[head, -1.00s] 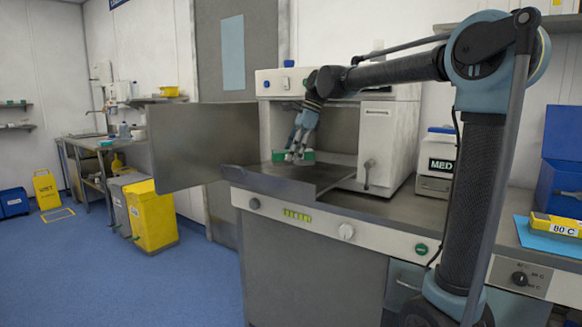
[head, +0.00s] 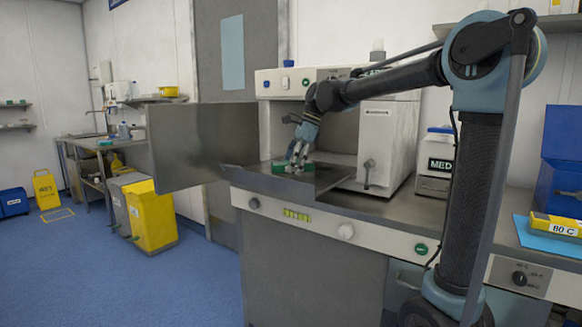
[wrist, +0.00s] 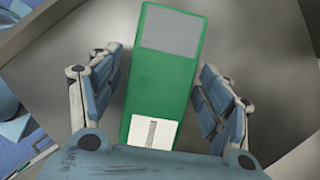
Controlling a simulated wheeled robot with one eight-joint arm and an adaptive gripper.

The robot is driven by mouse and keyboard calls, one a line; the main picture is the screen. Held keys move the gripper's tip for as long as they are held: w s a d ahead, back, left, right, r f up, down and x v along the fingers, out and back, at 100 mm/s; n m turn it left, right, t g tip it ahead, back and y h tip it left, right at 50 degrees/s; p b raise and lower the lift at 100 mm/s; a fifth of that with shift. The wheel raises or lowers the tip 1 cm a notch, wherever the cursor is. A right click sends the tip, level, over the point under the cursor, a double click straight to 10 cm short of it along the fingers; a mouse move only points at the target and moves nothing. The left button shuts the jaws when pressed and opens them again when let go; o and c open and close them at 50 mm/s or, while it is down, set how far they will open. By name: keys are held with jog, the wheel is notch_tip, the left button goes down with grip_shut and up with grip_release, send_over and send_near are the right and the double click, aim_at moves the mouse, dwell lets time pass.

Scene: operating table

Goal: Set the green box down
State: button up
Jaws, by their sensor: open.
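The green box (head: 307,167) lies on a grey metal surface (head: 328,181) at the mouth of the white cabinet (head: 390,135). My gripper (head: 296,168) points down over the box, and its fingers hide part of it in the head view. In the wrist view the green box (wrist: 165,82) shows a grey panel at its far end and a white label at the near end. My gripper (wrist: 163,100) is open there, one finger on each side of the box, with gaps between the fingers and its sides.
The cabinet's open metal door (head: 190,150) stands left of my gripper. A white MED container (head: 436,165) stands right of the cabinet. Farther right are a blue box (head: 560,165) and a yellow box (head: 553,224) marked 80 C.

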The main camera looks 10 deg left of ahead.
jog(key=shift+r, duration=0.1)
jog(key=v, duration=1.2)
